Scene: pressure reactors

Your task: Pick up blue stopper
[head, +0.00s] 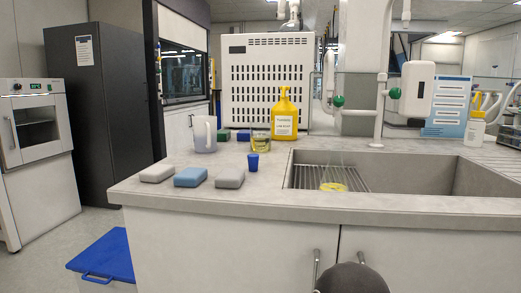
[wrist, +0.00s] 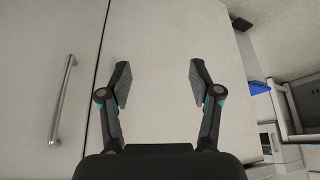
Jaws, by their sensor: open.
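The blue stopper (head: 253,161) is a small, dark blue, tapered piece standing on the grey countertop (head: 275,205) in the head view, left of the sink. It does not show in the wrist view. My gripper (wrist: 159,84) is open and empty in the wrist view, its two fingers spread in front of the pale cabinet doors. My gripper's fingers do not show in the head view; a dark rounded part of my arm (head: 352,278) shows at the bottom edge, below the counter top.
Blue (head: 190,177) and grey sponges (head: 230,178) lie left of the stopper. The sink (head: 410,174) is at right. Door handles (head: 316,268) protrude below the counter.

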